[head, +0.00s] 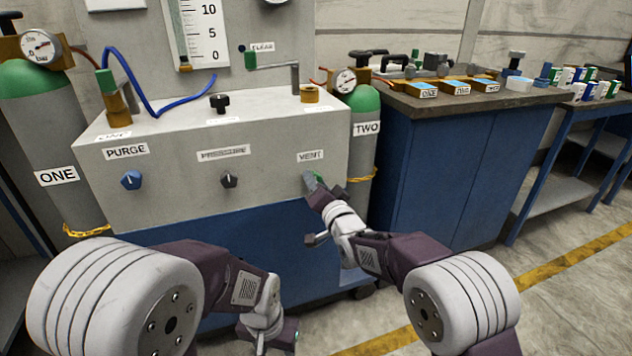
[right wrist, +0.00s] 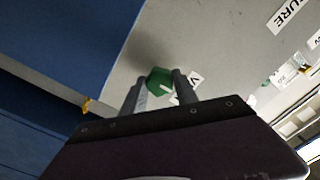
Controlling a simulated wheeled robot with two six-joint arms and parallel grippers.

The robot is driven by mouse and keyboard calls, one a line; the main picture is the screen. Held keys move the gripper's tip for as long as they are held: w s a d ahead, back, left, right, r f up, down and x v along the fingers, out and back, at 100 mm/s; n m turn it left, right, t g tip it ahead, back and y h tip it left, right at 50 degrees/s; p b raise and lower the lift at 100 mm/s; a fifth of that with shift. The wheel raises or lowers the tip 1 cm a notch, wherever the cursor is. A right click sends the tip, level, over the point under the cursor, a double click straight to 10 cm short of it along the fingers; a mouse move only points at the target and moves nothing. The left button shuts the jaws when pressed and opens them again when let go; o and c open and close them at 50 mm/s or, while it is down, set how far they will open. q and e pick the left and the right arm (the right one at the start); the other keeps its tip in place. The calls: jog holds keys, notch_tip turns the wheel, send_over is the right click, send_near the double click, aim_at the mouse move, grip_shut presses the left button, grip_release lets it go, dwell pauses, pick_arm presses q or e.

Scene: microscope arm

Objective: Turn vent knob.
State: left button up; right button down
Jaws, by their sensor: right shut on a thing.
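The green vent knob (head: 320,177) is on the front of the grey cabinet (head: 240,165), below the VENT label (head: 311,155). It is partly hidden by my right gripper (head: 313,183) in the head view. In the right wrist view the knob (right wrist: 158,80) sits between the two fingers of my right gripper (right wrist: 162,85), which is shut on it. A small white mark shows on the knob's face. My left gripper (head: 272,335) is low in front of the cabinet, away from the knobs; its jaws are too unclear to read.
A blue PURGE knob (head: 131,180) and a black PRESSURE knob (head: 229,180) are on the same panel. Cylinders ONE (head: 55,150) and TWO (head: 364,140) flank the cabinet. A blue workbench (head: 450,165) stands at the right, with open floor before it.

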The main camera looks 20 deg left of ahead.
jog(key=shift+f, duration=0.1)
dwell(0.3)
jog(key=c, duration=0.9)
grip_release()
jog(key=shift+c, duration=0.2)
jog(key=shift+s, duration=0.1)
jog(key=p+v, duration=0.1)
jog(key=v, duration=0.8)
